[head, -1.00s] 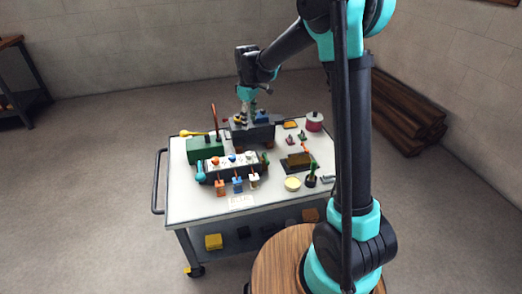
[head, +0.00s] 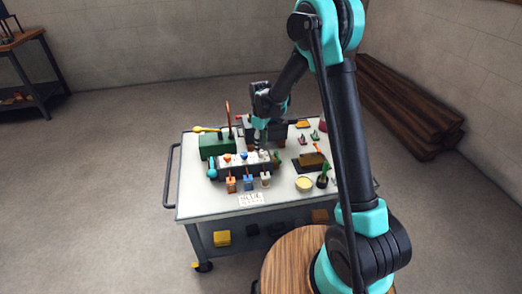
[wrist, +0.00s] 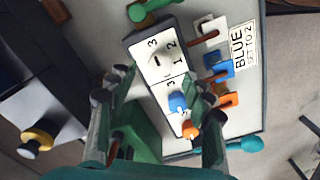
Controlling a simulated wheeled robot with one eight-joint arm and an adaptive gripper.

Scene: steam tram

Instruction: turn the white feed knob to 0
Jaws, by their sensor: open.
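The control panel (head: 240,167) stands on the trolley, its face turned up. In the wrist view its white face (wrist: 172,72) carries black numbers, an orange knob (wrist: 190,130) and a blue knob (wrist: 178,102). The white feed knob (wrist: 157,62) seems to be the part with a short dark mark, among a 3, a 2 and a 1; its outline is hard to tell from the white face. My gripper (wrist: 160,82) is open and empty above the panel, its fingers on either side of the blue knob's area. In the head view my gripper (head: 258,138) hides part of the panel.
Orange (head: 231,185), blue (head: 248,184) and white (head: 265,180) lever blocks stand along the panel's near side. A card (wrist: 240,45) reads "BLUE SET TO 2".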

